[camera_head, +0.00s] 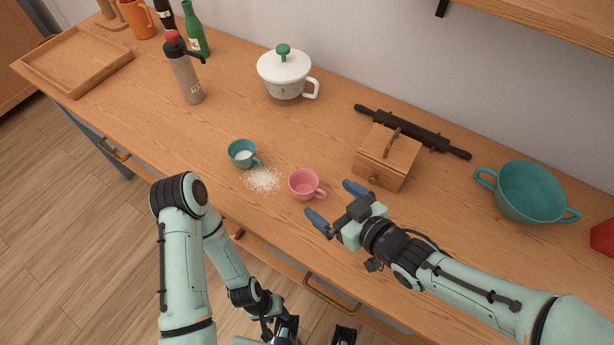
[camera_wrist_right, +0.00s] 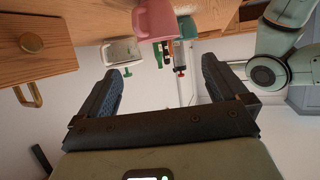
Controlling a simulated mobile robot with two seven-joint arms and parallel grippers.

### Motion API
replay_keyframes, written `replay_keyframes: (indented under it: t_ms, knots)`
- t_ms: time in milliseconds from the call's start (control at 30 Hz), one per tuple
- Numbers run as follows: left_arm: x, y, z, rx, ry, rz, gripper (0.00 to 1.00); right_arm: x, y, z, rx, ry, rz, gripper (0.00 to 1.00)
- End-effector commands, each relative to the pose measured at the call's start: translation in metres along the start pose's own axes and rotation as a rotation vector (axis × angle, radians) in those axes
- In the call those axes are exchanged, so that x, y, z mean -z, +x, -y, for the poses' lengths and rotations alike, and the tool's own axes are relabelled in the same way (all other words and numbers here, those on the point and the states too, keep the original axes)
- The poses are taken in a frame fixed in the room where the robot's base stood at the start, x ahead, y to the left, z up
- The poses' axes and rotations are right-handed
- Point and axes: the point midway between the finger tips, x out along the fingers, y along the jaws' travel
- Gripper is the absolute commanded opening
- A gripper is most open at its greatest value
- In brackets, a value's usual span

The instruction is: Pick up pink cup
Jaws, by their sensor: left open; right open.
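The pink cup (camera_head: 303,184) stands upright on the wooden counter, its handle towards the right. My right gripper (camera_head: 336,206) is open and empty just to the right of the cup, with its blue fingertips pointing towards it. In the right wrist view the pink cup (camera_wrist_right: 155,20) shows at the top, beyond the open fingers (camera_wrist_right: 162,88) and apart from them. My left gripper (camera_head: 315,334) is open at the bottom edge of the head view, in front of and below the counter, partly cut off.
A teal cup (camera_head: 241,153) with white contents stands left of the pink cup, with spilled white grains (camera_head: 262,180) between. A wooden box (camera_head: 387,157) is behind my right gripper. A rolling pin (camera_head: 425,135), white lidded pot (camera_head: 283,75) and teal pot (camera_head: 525,192) stand around.

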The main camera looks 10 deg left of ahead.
Motion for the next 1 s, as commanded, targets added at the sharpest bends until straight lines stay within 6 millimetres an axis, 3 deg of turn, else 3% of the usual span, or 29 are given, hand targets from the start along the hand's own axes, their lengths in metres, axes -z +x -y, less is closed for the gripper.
replay_keyframes:
  t_ms: [100,300,467,800,1000]
  knots:
    - [-0.003,0.018,0.008,0.003,-0.004,0.009,0.43,-0.006,0.028,0.002,0.006,0.005,0.001,1.00]
    - [-0.004,0.028,0.012,0.004,-0.005,0.012,0.43,-0.003,0.057,0.001,0.004,0.004,0.000,1.00]
    - [-0.004,0.030,0.012,0.004,-0.005,0.012,0.43,-0.003,0.066,0.001,0.003,0.004,0.002,1.00]
    - [-0.004,0.032,0.013,0.004,-0.005,0.012,0.43,-0.007,0.111,-0.002,0.003,0.004,0.001,1.00]
    - [-0.004,0.032,0.013,0.004,-0.005,0.012,0.43,-0.007,0.115,-0.003,0.000,0.002,0.001,1.00]
